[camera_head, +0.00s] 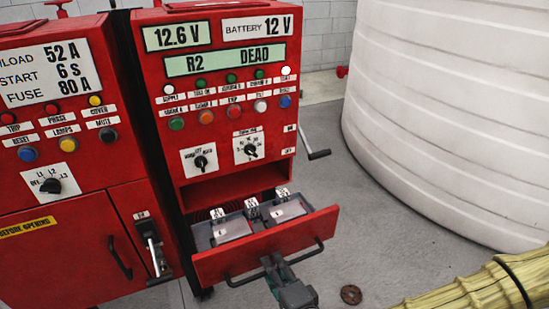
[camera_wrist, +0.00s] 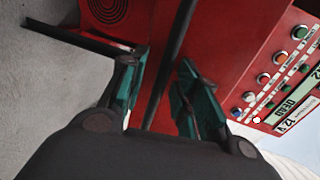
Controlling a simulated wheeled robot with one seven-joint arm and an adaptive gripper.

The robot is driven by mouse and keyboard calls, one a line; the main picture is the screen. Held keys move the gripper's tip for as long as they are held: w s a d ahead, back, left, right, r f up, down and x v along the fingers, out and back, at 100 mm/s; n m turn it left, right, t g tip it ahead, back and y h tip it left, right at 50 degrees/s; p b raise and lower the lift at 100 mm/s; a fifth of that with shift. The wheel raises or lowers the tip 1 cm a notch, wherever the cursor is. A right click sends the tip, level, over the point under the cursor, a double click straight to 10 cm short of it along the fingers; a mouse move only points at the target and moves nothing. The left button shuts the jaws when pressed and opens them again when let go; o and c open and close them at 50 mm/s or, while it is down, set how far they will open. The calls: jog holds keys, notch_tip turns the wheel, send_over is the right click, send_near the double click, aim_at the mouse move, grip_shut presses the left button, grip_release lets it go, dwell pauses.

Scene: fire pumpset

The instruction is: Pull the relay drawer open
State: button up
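The relay drawer (camera_head: 270,242) in the red pump cabinet stands pulled out in the head view. Inside it sit grey relay blocks (camera_head: 232,229) with small white tags. Its dark bar handle (camera_head: 240,281) runs along the front and also shows in the wrist view (camera_wrist: 180,35). My gripper (camera_head: 272,262) is at the middle of this handle. In the wrist view, my gripper's two green fingers (camera_wrist: 163,62) stand apart on either side of the bar, with gaps showing. Whether a finger touches the bar is unclear.
The cabinet's panel (camera_head: 225,110) with lamps, knobs and displays is above the drawer. A second red cabinet (camera_head: 60,150) stands left. A big white tank (camera_head: 450,110) is at right. A yellowish pipe (camera_head: 480,290) crosses the lower right.

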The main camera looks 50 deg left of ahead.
jog(key=v, duration=0.7)
jog(key=shift+d, duration=0.1)
dwell(0.4)
jog(key=d+f+n+g+h, duration=0.3)
jog(key=d+f+h, duration=0.4)
jog(key=d+f, duration=1.25)
jog(key=s+d+f+h, duration=0.1)
jog(key=d+f+h, duration=0.1)
jog(key=d, duration=0.7)
jog(key=s+d+f+g+h, duration=0.1)
jog(key=d+f+h, duration=0.2)
jog(key=d, duration=0.7)
jog(key=s+d+f+g+h, duration=0.1)
jog(key=d+f+h, duration=0.2)
jog(key=d, duration=0.6)
jog(key=shift+d+f, duration=0.4)
jog(key=shift+f, duration=0.4)
